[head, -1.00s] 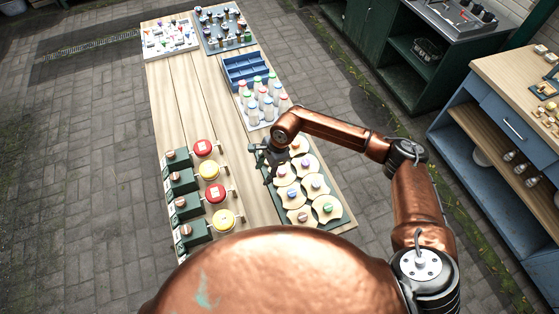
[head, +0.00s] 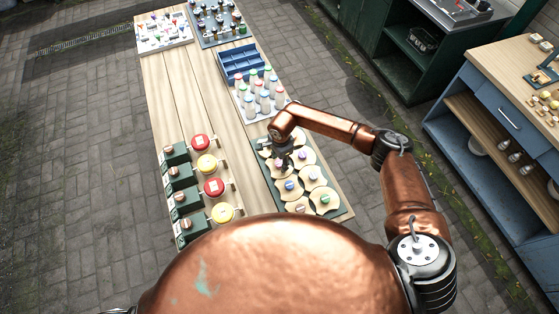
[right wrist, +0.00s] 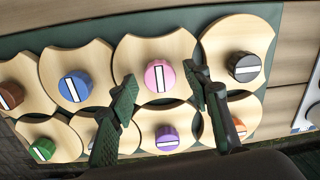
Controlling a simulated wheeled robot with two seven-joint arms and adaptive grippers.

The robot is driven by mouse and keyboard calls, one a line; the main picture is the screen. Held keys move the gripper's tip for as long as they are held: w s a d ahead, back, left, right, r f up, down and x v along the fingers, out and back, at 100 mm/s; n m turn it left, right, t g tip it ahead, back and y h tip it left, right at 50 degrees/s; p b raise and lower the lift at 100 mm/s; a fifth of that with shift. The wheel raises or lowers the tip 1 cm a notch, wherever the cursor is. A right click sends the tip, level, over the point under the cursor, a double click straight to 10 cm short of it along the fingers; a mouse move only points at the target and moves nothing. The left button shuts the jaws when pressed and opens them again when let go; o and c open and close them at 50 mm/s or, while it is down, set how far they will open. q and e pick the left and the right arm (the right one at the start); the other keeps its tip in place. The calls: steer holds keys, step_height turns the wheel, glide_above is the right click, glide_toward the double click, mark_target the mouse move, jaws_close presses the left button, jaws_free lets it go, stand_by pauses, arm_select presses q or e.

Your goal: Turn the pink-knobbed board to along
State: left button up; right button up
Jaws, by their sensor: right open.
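The pink-knobbed board (right wrist: 144,52) is a pale wooden piece with curved cut-outs. Its round pink knob (right wrist: 160,76) has a white bar that runs nearly up and down in the right wrist view. My right gripper (right wrist: 161,84) is open, with one dark finger on each side of the pink knob; I cannot tell whether they touch the board. In the head view, the right gripper (head: 281,160) is over the left column of boards and largely hides the pink-knobbed one. My left gripper is not in view.
Neighbouring boards carry a blue knob (right wrist: 75,87), a black knob (right wrist: 245,66) and a purple knob (right wrist: 167,138), all close together on a green base (head: 261,181). Bottles (head: 262,95) stand beyond; red and yellow buttons (head: 213,187) are to the left.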

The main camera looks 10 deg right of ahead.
steer(key=c, duration=1.1)
steer(key=shift+c, duration=0.3)
steer(key=m+b, duration=0.2)
steer(key=m, duration=0.1)
steer(key=shift+f, duration=0.1)
steer(key=m+b, duration=0.1)
steer(key=m, duration=0.2)
steer(key=shift+m+b, duration=0.3)
steer(key=m+b, duration=0.1)
steer(key=m, duration=0.4)
steer(key=shift+a+h+b, duration=0.15)
steer(key=shift+h+b, duration=0.15)
steer(key=shift+b, duration=0.05)
steer(key=m, duration=0.6)
steer(key=shift+b, duration=0.4)
steer(key=shift+m, duration=0.3)
